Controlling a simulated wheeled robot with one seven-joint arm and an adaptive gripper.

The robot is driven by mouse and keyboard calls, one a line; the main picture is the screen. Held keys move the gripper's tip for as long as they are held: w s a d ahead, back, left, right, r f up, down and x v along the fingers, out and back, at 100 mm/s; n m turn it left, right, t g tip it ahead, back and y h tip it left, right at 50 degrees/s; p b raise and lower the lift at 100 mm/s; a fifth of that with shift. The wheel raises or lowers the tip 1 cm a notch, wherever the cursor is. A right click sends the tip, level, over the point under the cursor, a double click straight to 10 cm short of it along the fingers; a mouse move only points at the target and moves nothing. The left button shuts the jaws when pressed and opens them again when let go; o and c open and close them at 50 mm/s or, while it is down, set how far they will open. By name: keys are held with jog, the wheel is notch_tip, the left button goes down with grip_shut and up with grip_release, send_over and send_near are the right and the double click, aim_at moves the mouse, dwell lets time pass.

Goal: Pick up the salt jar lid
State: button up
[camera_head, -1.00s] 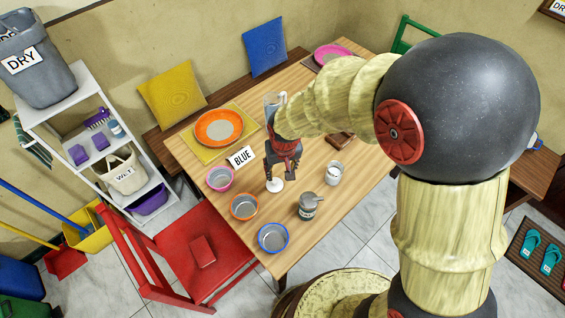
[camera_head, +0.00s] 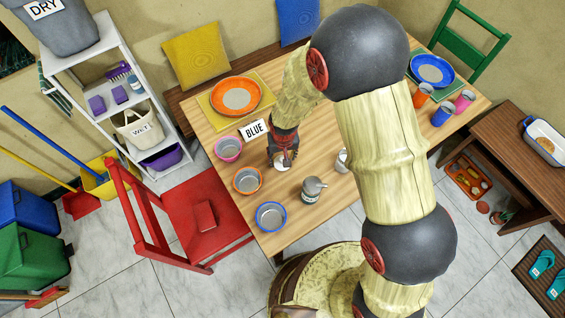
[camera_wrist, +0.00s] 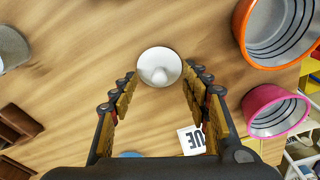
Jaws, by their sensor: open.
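The white round lid (camera_wrist: 159,67), with a knob in its middle, lies on the wooden table. It also shows in the head view (camera_head: 281,162), partly covered by my gripper. My gripper (camera_wrist: 160,77) is open, fingers pointing at the lid. In the wrist view the lid appears between and slightly beyond the fingertips, with a gap on each side. In the head view my gripper (camera_head: 284,157) is low over the lid; I cannot tell the exact height. A pale jar (camera_head: 341,161) stands to the right, partly hidden by my arm.
A pink bowl (camera_head: 228,149), an orange bowl (camera_head: 247,180) and a blue-rimmed bowl (camera_head: 271,216) line the table's left edge. A grey lidded pot (camera_head: 312,190) stands in front of the lid. A "BLUE" card (camera_head: 254,129) is beside my gripper. A red chair (camera_head: 200,215) is at left.

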jog(key=shift+w+f, duration=0.1)
jog(key=shift+f, duration=0.75)
jog(key=shift+r, duration=0.1)
jog(key=shift+c, duration=0.5)
jog(key=c, duration=1.1)
